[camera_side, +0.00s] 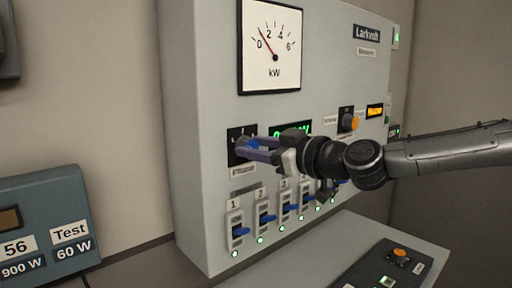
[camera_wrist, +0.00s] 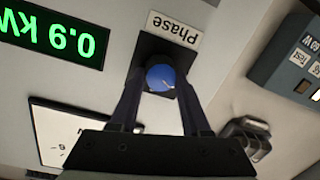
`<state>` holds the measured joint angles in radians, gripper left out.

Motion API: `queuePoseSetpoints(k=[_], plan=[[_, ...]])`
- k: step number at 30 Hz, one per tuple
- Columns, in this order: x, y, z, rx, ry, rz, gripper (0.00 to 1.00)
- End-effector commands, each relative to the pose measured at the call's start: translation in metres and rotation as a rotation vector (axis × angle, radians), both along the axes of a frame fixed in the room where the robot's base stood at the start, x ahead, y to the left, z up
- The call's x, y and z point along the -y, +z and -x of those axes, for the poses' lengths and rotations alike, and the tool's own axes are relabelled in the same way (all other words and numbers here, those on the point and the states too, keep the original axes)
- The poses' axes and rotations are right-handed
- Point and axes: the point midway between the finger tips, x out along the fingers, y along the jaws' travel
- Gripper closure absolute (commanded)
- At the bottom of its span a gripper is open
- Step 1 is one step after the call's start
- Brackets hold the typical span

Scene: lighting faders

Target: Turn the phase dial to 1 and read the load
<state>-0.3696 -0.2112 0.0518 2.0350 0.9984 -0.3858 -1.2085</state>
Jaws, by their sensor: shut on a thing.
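My gripper (camera_side: 244,147) is shut on the dial, one finger on each side. A small pale mark shows near the dial's rim; I cannot read the position numbers. The green display (camera_wrist: 50,38) reads 0.9 kW, upside down in the wrist view; my gripper partly covers it in the side view. The kW needle meter (camera_side: 271,70) points between 0 and 2.
Numbered faders with blue handles (camera_side: 240,231) and lit green lamps line the panel below the dial. A blue-grey box labelled Test (camera_side: 45,225) stands at the left.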

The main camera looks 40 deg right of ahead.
Motion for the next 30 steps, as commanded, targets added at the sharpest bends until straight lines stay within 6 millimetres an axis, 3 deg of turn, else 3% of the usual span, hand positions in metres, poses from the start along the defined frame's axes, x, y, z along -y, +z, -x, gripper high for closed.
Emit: queuePoseSetpoints(k=[10,11,15,25,30], plan=[[0.000,0.000,0.000,0.001,0.002,0.007,1.00],[0.000,0.000,0.000,0.001,0.002,0.007,0.49],[0.000,0.000,0.000,0.001,0.001,0.006,0.24],[0.000,0.001,0.002,0.001,0.001,0.004,0.23],[0.000,0.003,0.019,0.003,0.003,0.002,0.23]])
